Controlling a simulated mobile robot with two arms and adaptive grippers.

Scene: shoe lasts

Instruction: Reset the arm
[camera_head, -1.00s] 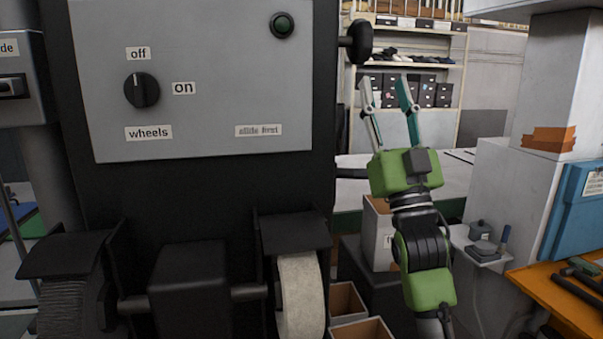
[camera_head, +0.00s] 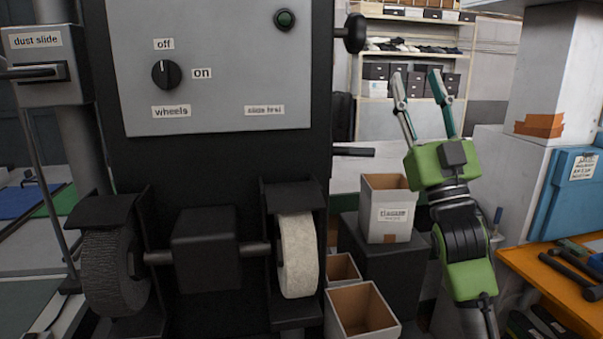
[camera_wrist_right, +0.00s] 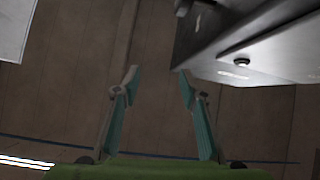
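My right gripper (camera_head: 424,88) is raised at the right of the machine in the head view, fingers pointing up. Its two fingers are spread apart with nothing between them. The right wrist view also shows the open, empty fingers (camera_wrist_right: 157,75), with a brown plank-like surface beyond. My green and black right arm (camera_head: 462,235) reaches up from below. My left gripper is in neither view.
A dark machine with a grey panel (camera_head: 215,60), a knob (camera_head: 166,74) and two wheels (camera_head: 297,255) fills the left and middle. Boxes (camera_head: 387,212) stand beside my right arm. An orange bench (camera_head: 545,275) with tools is at right. Shelves (camera_head: 415,55) stand behind.

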